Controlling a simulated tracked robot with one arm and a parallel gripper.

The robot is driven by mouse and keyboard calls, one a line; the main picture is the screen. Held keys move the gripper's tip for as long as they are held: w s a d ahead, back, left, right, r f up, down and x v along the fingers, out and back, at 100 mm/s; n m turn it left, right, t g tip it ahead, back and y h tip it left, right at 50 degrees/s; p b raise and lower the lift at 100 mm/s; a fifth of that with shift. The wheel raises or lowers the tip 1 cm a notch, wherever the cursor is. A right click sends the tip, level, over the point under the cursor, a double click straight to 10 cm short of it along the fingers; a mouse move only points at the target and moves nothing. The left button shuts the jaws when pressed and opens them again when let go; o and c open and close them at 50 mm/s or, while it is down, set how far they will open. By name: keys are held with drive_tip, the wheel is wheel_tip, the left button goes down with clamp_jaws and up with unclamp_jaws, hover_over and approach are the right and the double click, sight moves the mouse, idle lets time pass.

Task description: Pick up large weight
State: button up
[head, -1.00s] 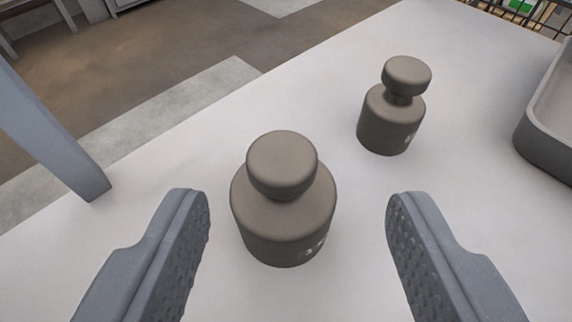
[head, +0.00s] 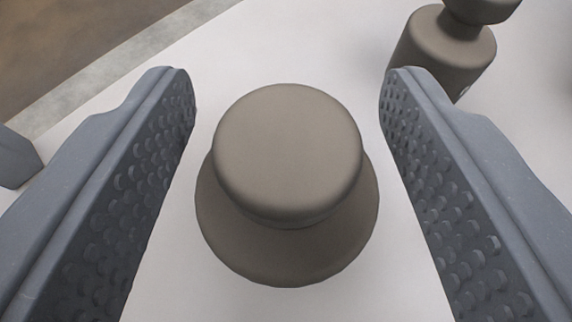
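The large weight (head: 288,150) is a brown-grey cylinder with a round knob on top. It stands upright on the white table (head: 300,45) in the middle of the head view. My gripper (head: 288,85) is open, with one textured finger on each side of the weight. A strip of white table shows between each finger and the weight, so neither finger appears to touch it. The knob hides much of the weight's body.
A smaller weight (head: 447,48) of the same colour stands behind, near my right fingertip, and is partly cut off by the frame's top. A blue-grey post (head: 15,160) is at the left edge. The brown floor (head: 80,40) lies past the table's edge.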

clamp_jaws()
drive_tip(key=shift+r, duration=0.2)
